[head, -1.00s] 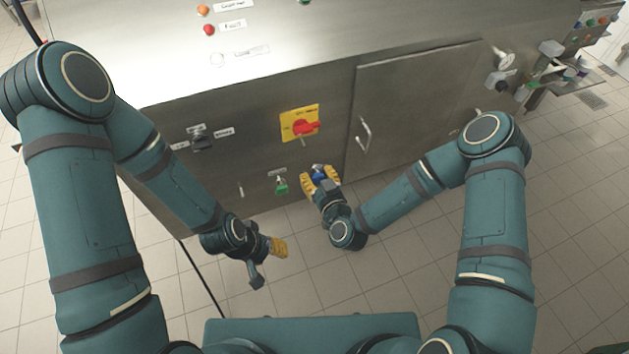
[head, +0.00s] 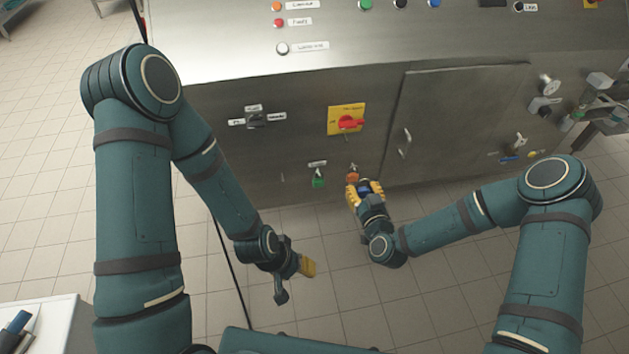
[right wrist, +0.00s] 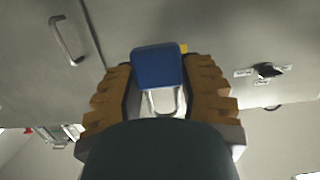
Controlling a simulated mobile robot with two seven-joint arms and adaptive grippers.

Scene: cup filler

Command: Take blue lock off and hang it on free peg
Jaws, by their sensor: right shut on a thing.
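The blue lock (head: 364,188) is between the yellow fingers of my right gripper (head: 365,191), which is shut on it in front of the cabinet's lower panel. In the right wrist view the blue lock body (right wrist: 157,66) sits between both finger pads, with its metal shackle (right wrist: 163,101) toward the palm. A red lock (head: 352,176) hangs on the panel just beyond the gripper. A green lock (head: 318,181) hangs to its left, under a label. A small bare peg (head: 282,178) shows left of the green lock. My left gripper (head: 307,265) is low and away from the panel; its opening is unclear.
A yellow plate with a red rotary switch (head: 348,121) is above the locks. A door handle (head: 405,143) is to the right and a black selector switch (head: 256,120) to the left. Valves and fittings (head: 545,103) stick out at the far right. Floor in front is clear.

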